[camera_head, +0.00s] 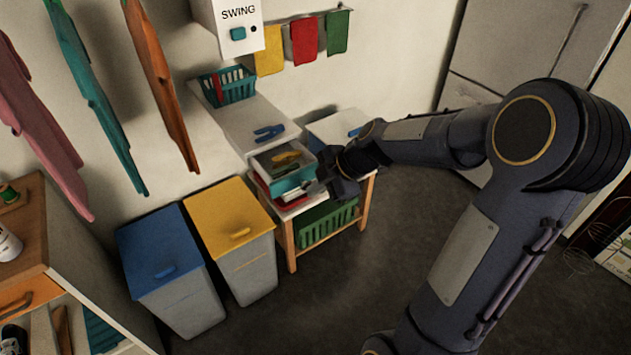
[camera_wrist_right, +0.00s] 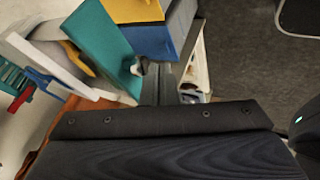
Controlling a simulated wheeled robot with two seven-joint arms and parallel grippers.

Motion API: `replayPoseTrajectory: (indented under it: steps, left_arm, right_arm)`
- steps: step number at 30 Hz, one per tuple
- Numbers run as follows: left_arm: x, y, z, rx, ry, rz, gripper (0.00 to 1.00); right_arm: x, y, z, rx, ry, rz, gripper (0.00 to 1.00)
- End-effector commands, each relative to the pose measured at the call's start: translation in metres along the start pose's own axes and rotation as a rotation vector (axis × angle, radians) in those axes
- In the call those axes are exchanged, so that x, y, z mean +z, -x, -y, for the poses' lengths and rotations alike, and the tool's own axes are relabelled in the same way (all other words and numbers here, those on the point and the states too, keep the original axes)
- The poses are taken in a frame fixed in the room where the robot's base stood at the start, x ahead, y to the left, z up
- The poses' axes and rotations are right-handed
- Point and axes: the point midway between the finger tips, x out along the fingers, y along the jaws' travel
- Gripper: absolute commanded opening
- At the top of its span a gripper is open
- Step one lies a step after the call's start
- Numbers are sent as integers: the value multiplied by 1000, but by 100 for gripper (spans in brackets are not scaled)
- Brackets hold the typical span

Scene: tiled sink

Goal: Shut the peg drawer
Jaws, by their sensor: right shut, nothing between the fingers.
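The peg drawer (camera_head: 292,180) stands pulled out of the white unit below the swing box, with a teal front. Yellow pegs (camera_head: 286,158) lie inside it. In the right wrist view a teal panel with a small pale knob (camera_wrist_right: 105,45), which looks like this drawer's front, is close to the fingers. My right gripper (camera_head: 322,186) is shut and empty, at the right end of the drawer front. Its fingers show in the wrist view (camera_wrist_right: 158,85) beside the knob; I cannot tell whether they touch. My left gripper is out of view.
A red drawer or box (camera_head: 288,203) shows below the peg drawer. A wooden stand with a green basket (camera_head: 325,222) is at the right. Blue-lidded (camera_head: 160,245) and yellow-lidded (camera_head: 228,215) bins stand at the left. Open floor lies in front.

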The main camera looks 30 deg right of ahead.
Motion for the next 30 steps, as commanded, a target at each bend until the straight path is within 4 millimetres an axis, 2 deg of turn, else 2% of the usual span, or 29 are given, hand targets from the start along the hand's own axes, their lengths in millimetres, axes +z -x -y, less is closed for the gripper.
replayPoseTrajectory:
  steps: [15,17,22,27,30]
  left_arm:
    - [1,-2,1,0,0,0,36]
    - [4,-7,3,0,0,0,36]
    - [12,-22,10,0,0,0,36]
    - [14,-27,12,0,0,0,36]
    - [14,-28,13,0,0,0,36]
  right_arm:
    - [1,-8,-9,0,1,0,0]
    - [2,-14,-18,1,2,0,0]
    - [-1,-39,-58,1,4,0,0]
    - [-5,-57,-96,1,2,0,0]
    - [-6,-62,-108,1,1,0,0]
